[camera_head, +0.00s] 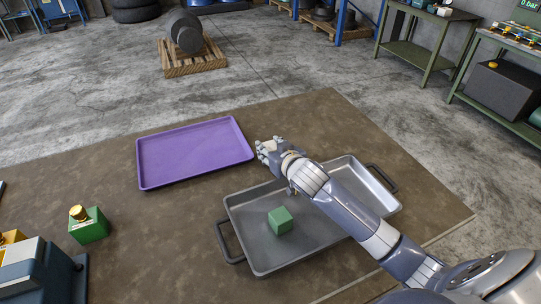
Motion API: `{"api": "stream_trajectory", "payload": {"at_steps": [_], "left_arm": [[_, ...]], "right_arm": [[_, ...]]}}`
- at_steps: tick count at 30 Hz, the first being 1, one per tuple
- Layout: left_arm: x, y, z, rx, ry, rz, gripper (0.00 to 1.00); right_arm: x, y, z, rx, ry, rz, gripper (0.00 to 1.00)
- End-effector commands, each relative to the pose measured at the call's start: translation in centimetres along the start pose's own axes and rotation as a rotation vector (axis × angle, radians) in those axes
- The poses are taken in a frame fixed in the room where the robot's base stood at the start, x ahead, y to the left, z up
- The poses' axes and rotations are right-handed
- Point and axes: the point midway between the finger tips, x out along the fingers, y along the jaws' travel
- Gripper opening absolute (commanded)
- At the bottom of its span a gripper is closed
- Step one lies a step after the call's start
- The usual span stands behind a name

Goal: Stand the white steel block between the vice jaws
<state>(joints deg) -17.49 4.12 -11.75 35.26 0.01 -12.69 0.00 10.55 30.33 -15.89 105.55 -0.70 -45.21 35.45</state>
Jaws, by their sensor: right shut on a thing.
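My right gripper (268,148) reaches in from the lower right, over the steel tray, and its tip is just right of the purple tray. It is shut on a small pale thing, which fits the white steel block; the fingers and the small size hide its outline and tilt. No other white block shows. A blue-grey body (38,272) is cut off at the lower left corner; I cannot tell whether it is the vice, and no jaw gap is clear. My left gripper is not in view.
A grey steel tray (240,212) with black handles holds a green cube (280,220). An empty purple tray (190,153) lies behind it. A green block with a gold knob (88,225) stands at the left. The brown bench top between them is clear.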

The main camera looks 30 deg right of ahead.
Motion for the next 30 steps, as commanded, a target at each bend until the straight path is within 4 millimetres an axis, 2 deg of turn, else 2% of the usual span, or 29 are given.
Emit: {"api": "stream_trajectory", "payload": {"at_steps": [6,19,20,22,30], "left_arm": [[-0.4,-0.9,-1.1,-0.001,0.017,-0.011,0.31],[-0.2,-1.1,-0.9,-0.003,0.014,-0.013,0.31],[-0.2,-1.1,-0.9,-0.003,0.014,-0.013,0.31],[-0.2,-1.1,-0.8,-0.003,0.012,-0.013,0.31],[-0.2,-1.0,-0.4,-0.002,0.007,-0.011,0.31]], "right_arm": [[0.9,-0.1,2.2,0.000,0.004,-0.001,0.00],[1.2,-0.1,2.8,0.001,0.004,-0.001,0.00],[1.2,0.0,3.1,0.000,-0.004,0.000,0.41],[1.2,0.0,3.1,0.000,-0.004,0.000,0.57],[1.2,0.0,3.1,0.000,-0.004,0.000,0.57]]}}
